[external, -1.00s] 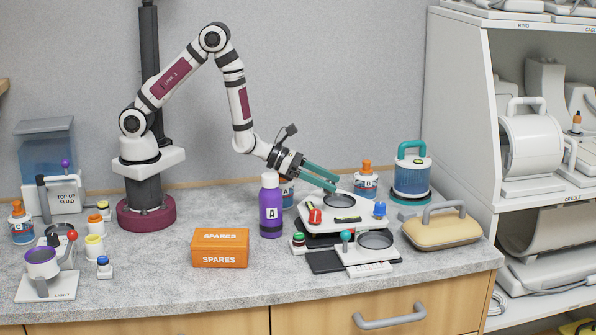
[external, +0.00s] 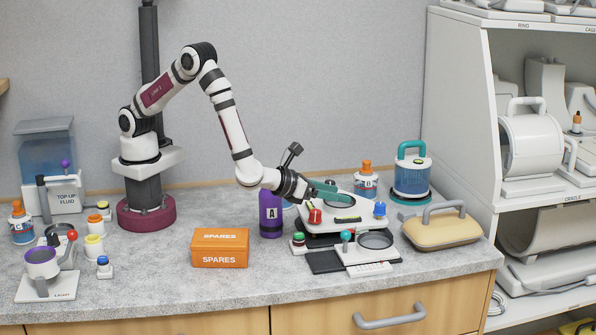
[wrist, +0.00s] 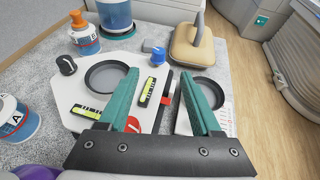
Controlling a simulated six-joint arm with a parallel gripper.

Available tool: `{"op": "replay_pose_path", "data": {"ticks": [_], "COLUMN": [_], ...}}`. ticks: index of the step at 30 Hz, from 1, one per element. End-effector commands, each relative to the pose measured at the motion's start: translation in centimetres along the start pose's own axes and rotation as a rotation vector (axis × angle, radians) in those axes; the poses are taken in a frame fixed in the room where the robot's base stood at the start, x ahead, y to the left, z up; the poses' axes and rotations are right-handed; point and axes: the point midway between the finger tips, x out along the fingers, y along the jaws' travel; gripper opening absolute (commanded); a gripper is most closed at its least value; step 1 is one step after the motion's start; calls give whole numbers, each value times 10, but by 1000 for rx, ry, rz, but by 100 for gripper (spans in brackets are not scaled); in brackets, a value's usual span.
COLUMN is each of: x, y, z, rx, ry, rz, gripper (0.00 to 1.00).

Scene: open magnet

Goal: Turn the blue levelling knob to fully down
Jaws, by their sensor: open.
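The blue levelling knob (external: 380,209) stands at the right side of the white-topped device (external: 340,206). It also shows in the wrist view (wrist: 158,54), upright at the device's far edge, ahead of the gap between my fingers. My gripper (external: 347,194), with teal fingers, is low over the device, to the left of the blue knob and apart from it. In the wrist view my gripper (wrist: 161,76) is open with nothing held between the fingers. A red knob (external: 315,216) sits at the device's front left, and a black knob (wrist: 67,65) shows at another corner.
A round dark dish and two yellow-green level vials (wrist: 151,89) lie on the device top. A tan case (external: 442,229) stands to the right, a purple bottle (external: 271,222) to the left. Orange-capped bottle B (external: 366,181) and a teal-handled container (external: 412,176) stand behind.

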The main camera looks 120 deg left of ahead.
Motion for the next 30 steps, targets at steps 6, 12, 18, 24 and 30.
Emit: {"op": "replay_pose_path", "data": {"ticks": [6,12,18,24,30], "x": [30,91,135,153,155], "y": [1,3,3,3,3], "z": [-5,-5,-5,-6,-5], "rx": [-10,-12,-11,-11,-10], "ry": [12,11,11,12,11], "rz": [20,20,17,16,16], "gripper": [65,65,65,65,65]}}
